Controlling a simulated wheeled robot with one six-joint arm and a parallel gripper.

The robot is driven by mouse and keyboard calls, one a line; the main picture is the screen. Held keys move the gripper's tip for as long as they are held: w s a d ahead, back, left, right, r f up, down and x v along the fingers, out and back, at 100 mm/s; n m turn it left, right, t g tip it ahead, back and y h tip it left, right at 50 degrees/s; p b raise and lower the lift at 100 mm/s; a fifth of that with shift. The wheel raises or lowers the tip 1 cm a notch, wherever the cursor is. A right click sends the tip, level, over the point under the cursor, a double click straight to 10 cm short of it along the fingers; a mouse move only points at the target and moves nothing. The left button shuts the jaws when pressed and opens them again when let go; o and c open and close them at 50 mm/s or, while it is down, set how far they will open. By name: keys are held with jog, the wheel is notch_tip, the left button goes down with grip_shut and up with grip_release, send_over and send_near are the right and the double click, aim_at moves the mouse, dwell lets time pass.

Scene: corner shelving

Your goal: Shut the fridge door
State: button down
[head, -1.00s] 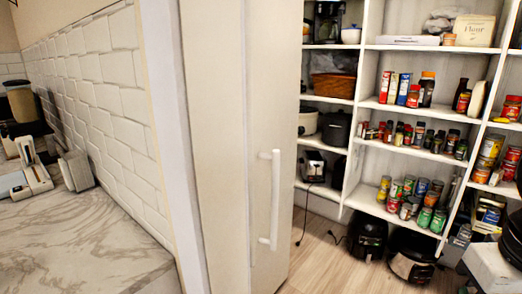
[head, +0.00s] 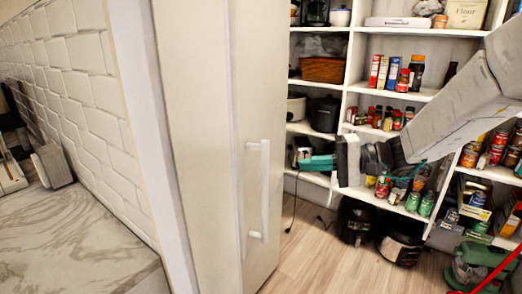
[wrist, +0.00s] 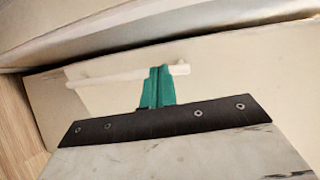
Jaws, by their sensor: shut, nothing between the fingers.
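The fridge door (head: 258,120) is a tall, pale panel with a white upright bar handle (head: 258,190). How far it stands open cannot be told from the head view. In the wrist view, the handle (wrist: 115,78) lies across the pale door (wrist: 215,85), and a dark seam runs along the panel's far edge. My gripper (head: 306,164) has green fingers and is shut and empty. In the head view it is right of the handle, with a visible gap. In the wrist view my fingers (wrist: 158,72) overlap the handle; contact is not clear.
White shelves (head: 390,92) with jars, cans and boxes stand behind my arm. Black appliances (head: 400,240) sit on the floor below them. A tiled wall (head: 80,90) and marble counter (head: 80,245) are at the left.

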aim_at(261, 149)
jog(key=w+d+f+m+t+y, duration=0.1)
jog(key=w+m+t, duration=0.15)
jog(key=w, duration=0.35)
jog(key=shift+n+t, duration=0.25)
jog(key=shift+n, duration=0.2)
jog(key=x, duration=1.3)
jog(key=shift+w+r, duration=0.1)
jog(key=shift+w, duration=0.1)
